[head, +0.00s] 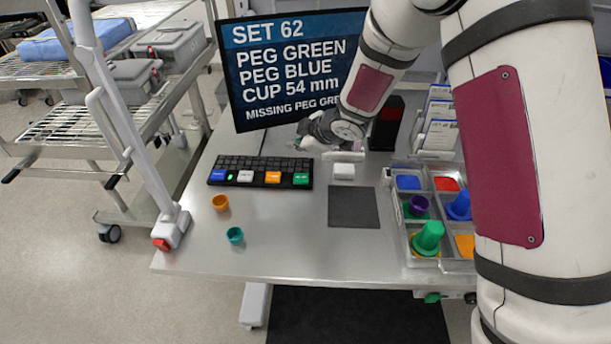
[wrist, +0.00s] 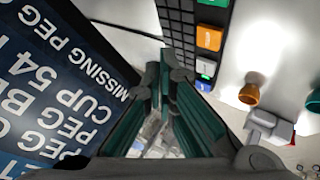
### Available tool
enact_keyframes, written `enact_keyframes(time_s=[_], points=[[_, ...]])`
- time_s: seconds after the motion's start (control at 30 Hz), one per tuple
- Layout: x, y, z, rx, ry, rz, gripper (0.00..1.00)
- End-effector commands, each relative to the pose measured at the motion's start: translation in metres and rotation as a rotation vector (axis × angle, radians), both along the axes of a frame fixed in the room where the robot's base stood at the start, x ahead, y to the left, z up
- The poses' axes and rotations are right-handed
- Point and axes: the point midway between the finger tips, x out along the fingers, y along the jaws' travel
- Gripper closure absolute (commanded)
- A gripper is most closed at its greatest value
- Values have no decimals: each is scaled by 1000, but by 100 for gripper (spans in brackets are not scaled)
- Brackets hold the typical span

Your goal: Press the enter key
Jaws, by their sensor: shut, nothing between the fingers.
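The black keyboard (head: 261,166) lies on the table below the screen. Its front row has a blue key (head: 218,175), a white key (head: 245,176), an orange key (head: 273,177) and a green key (head: 301,179); I cannot read which is enter. My gripper (head: 304,142) is shut and empty, above and behind the keyboard's right end, apart from it. In the wrist view my dark green fingers (wrist: 170,75) point toward the keyboard (wrist: 185,28), with the orange key (wrist: 208,38) to their right.
The screen (head: 290,65) reads SET 62, with a missing green peg. A white block (head: 344,171) and a grey mat (head: 353,208) lie right of the keyboard. An orange cup (head: 220,202) and teal cup (head: 235,236) stand in front. A compartment tray (head: 397,226) is at right.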

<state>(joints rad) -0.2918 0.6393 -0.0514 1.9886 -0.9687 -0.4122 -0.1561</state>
Motion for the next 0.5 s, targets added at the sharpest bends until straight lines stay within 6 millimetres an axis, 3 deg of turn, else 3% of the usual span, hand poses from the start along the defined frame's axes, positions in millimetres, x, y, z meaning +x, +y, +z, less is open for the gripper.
enact_keyframes(time_s=[0.27, 0.5], points=[[0, -1, -1, -1, 1, -2, 100], [0, 0, -23, -2, 5, -1, 100]])
